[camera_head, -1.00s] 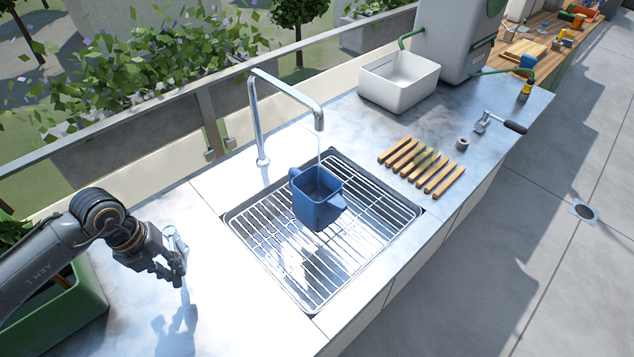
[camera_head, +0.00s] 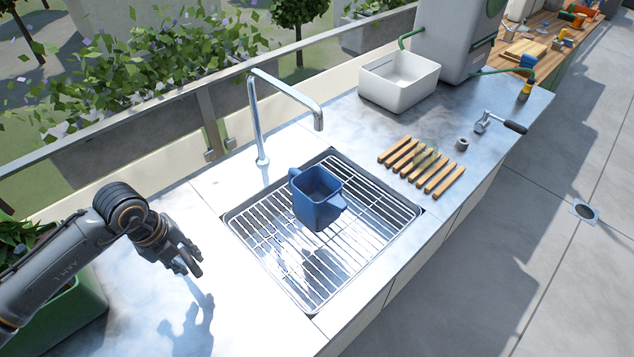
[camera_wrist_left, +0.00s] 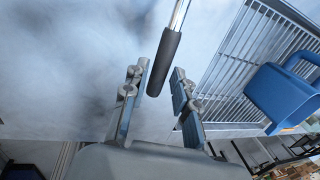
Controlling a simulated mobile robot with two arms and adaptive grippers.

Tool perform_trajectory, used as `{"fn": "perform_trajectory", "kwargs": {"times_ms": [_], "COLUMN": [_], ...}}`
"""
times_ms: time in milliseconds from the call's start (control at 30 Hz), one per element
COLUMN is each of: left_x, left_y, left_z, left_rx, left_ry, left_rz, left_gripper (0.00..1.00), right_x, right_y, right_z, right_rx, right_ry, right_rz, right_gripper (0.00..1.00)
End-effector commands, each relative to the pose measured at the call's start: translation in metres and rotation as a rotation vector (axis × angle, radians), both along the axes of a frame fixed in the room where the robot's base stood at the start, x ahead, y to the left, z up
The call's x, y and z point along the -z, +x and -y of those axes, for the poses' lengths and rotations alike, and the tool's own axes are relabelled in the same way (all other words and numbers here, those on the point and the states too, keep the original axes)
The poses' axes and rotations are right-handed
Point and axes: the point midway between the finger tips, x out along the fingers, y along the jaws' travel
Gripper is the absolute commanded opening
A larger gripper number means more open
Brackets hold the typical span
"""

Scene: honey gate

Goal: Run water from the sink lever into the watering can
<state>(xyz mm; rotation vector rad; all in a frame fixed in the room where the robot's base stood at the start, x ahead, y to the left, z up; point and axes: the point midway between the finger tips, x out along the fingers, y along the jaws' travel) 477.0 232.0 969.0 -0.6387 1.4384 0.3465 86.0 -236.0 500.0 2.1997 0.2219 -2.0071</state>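The blue watering can (camera_head: 318,205) stands upright on the sink's wire rack (camera_head: 265,225), below the spout of the tall chrome faucet (camera_head: 256,125). No water stream shows at the spout. The can also shows at the right of the left wrist view (camera_wrist_left: 285,98). My left gripper (camera_head: 190,266) is over the counter left of the sink. In the wrist view its fingers (camera_wrist_left: 158,82) are open, with the dark grip of the sink lever (camera_wrist_left: 163,62) between them and gaps beside it. In the head view the gripper hides the lever. My right gripper is not in view.
Wooden slats (camera_head: 422,166), a small grey nut-like piece (camera_head: 462,143) and a crank with a dark handle (camera_head: 502,122) lie right of the sink. A white basin (camera_head: 385,92) stands behind them. A green planter (camera_head: 75,318) is at the left. The counter's front left is clear.

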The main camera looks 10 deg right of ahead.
Motion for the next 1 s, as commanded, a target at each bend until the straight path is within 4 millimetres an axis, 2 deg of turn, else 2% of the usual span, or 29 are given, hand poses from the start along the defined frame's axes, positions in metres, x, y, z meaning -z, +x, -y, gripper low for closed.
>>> {"fn": "perform_trajectory", "kwargs": {"times_ms": [433, 1000], "left_x": [-0.003, -0.047], "left_y": [-0.003, -0.008], "left_z": [0.000, -0.007], "left_rx": [0.006, 0.006], "left_ry": [-0.001, -0.001], "left_rz": [-0.007, -0.007], "left_gripper": [0.40, 0.40], "right_x": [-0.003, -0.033], "right_y": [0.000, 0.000], "right_z": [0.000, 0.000], "right_rx": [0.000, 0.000], "right_ry": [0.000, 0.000], "right_rz": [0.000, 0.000], "right_gripper": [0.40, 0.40]}}
